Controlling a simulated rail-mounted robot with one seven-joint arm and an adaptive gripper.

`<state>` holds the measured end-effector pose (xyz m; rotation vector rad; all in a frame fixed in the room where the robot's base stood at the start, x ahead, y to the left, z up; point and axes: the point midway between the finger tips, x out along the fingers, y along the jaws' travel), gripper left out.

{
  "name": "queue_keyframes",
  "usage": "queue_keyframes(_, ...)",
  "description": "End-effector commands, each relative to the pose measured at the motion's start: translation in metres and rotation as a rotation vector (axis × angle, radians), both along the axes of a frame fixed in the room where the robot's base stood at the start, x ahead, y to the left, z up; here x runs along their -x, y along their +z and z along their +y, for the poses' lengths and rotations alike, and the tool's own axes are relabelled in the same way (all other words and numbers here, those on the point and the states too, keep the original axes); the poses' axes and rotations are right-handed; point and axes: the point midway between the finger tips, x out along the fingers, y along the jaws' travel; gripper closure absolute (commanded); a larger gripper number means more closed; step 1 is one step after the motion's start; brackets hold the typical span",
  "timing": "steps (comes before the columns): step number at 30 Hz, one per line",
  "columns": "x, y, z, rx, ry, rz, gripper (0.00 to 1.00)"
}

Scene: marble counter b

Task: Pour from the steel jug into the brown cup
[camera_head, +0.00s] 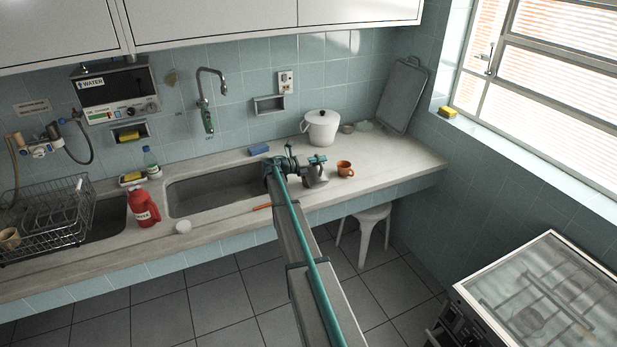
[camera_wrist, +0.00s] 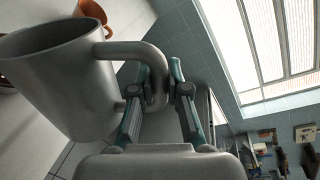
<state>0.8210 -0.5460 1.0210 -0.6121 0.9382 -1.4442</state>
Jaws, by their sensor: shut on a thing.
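The steel jug (camera_wrist: 55,80) is a grey metal vessel with a loop handle. My gripper (camera_wrist: 160,85) is shut on that handle, with a finger on each side. In the head view the jug (camera_head: 316,178) is by my gripper (camera_head: 301,164), over the counter's front part. Its exact tilt and its height above the counter cannot be told, and its contents do not show. The brown cup (camera_head: 345,169), orange-brown with a handle, stands upright on the counter just right of the jug. It shows partly in the wrist view (camera_wrist: 93,12), beyond the jug's rim.
A white lidded pot (camera_head: 321,128) stands behind the jug and cup. The sink (camera_head: 215,190) lies left of my arm, with a red bottle (camera_head: 143,206) and a dish rack (camera_head: 45,215) further left. A white stool (camera_head: 368,222) is under the counter. The counter right of the cup is clear.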

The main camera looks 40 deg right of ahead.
Motion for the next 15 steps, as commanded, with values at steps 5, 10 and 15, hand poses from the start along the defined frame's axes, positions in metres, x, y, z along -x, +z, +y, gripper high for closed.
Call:
queue_keyframes(5, 0.005, -0.004, 0.001, 0.009, 0.0, -0.034, 1.0)
queue_keyframes(10, 0.011, -0.005, 0.002, 0.022, 0.0, -0.09, 1.0)
queue_keyframes(15, 0.016, -0.003, 0.003, 0.037, 0.001, -0.159, 1.0)
